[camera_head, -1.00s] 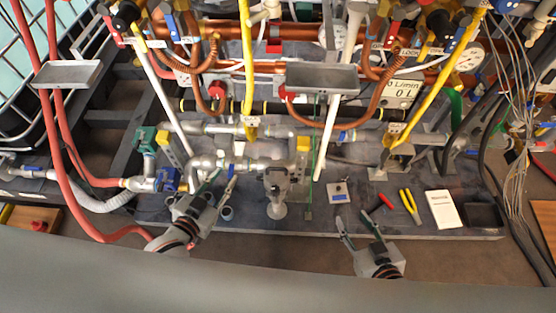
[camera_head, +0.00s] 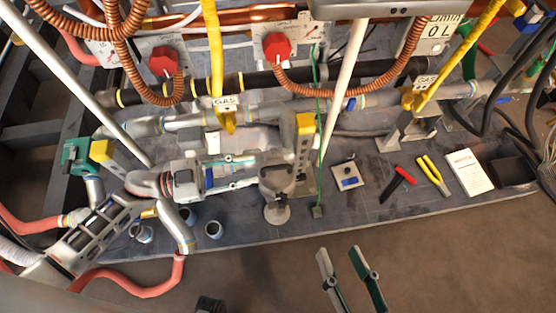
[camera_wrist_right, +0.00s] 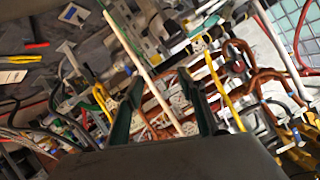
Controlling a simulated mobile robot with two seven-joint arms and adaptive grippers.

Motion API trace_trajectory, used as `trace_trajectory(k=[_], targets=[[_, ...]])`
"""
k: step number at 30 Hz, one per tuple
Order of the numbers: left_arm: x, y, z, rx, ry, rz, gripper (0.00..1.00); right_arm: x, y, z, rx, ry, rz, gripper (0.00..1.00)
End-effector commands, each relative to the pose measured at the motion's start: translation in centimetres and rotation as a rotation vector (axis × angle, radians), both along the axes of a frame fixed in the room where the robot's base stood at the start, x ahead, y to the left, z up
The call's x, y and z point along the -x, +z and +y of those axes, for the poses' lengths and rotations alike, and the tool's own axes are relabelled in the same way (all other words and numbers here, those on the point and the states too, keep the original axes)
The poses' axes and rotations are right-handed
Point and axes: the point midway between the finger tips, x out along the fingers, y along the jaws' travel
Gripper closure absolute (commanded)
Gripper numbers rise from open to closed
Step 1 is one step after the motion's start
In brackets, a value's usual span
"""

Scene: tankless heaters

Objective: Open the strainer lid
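The grey metal strainer-like fitting (camera_head: 277,190) stands at the middle of the dark bench in the head view, with a rounded foot at its front. I cannot clearly tell its lid from its body. My left gripper (camera_head: 254,169) reaches in from the left over the pipework, its two fingers apart and pointing right. Its fingertips are close to the left side of the fitting; I cannot tell whether they touch it. My right gripper (camera_head: 337,250) is open and empty in front of the bench edge, right of the fitting; its spread fingers also show in the right wrist view (camera_wrist_right: 165,75).
A grey device with a blue part (camera_head: 347,177), a red-handled tool (camera_head: 402,178), yellow pliers (camera_head: 433,175) and a white booklet (camera_head: 470,172) lie on the right of the bench. Yellow gas pipes (camera_head: 214,70) and a white pole (camera_head: 343,90) rise behind.

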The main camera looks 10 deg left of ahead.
Motion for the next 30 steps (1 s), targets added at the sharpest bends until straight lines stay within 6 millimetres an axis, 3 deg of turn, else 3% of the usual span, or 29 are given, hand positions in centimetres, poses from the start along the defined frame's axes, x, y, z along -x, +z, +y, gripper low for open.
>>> trace_trajectory(k=[1, 7, 21, 30], targets=[[0.2, -1.0, 0.1, -0.005, -0.018, 0.014, 0.73, 0.1, -0.3, 0.0, -0.007, -0.004, 0.008, 0.60], [-0.1, -0.9, -0.6, -0.008, -0.041, 0.017, 0.73, -0.1, 0.0, 0.1, -0.026, -0.011, 0.005, 0.60], [-2.0, -0.9, -6.6, -0.009, -0.039, 0.018, 0.73, 0.3, -0.2, 1.2, -0.125, -0.049, 0.033, 0.60], [-2.3, -0.7, -7.3, -0.009, -0.038, 0.016, 0.73, 0.3, -0.1, 1.2, -0.140, -0.055, 0.033, 0.60]])
